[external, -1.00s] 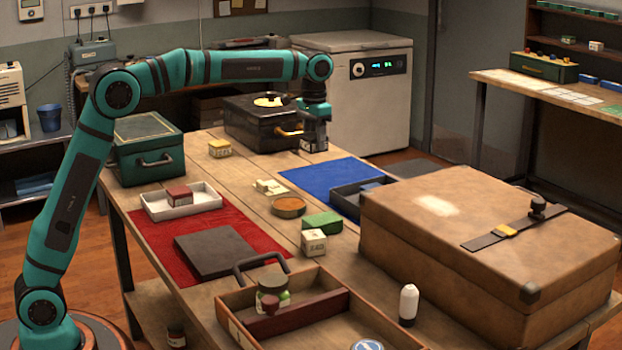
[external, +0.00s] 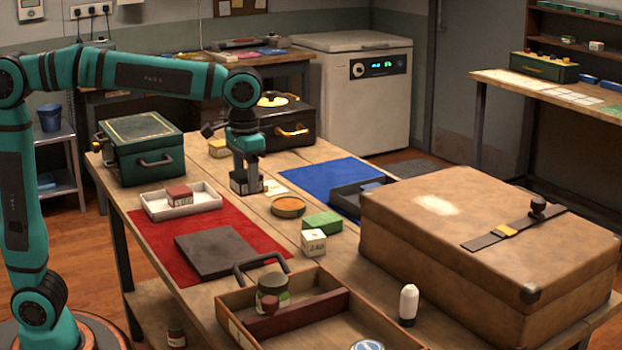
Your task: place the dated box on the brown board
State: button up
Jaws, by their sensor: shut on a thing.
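My gripper (external: 247,175) points down over the middle of the table, shut on a small box (external: 238,187) with a pale, marked side. The gripper hides much of this box, and I cannot read its marking. A dark grey-brown flat board (external: 215,250) lies on the red mat (external: 150,232), nearer the camera than the gripper; its top is bare. A white box with dark lettering (external: 314,243) stands right of the board; its text is too small to read surely.
A white tray (external: 153,211) with a red-topped box (external: 180,196) lies left of the gripper. A round brown tin (external: 288,206) and green box (external: 322,222) lie to the right. An open wooden toolbox (external: 235,314) with a raised handle stands in front. A big brown case (external: 440,225) fills the right.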

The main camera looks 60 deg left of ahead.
send_over(217, 248)
jog(key=f, duration=0.1)
jog(key=shift+f, duration=5.2)
jog(key=shift+f, duration=0.15)
jog(key=o, duration=1)
notch_tip(217, 248, up, 12)
jog(key=shift+r, duration=0.2)
jog(key=shift+a, duration=0.1)
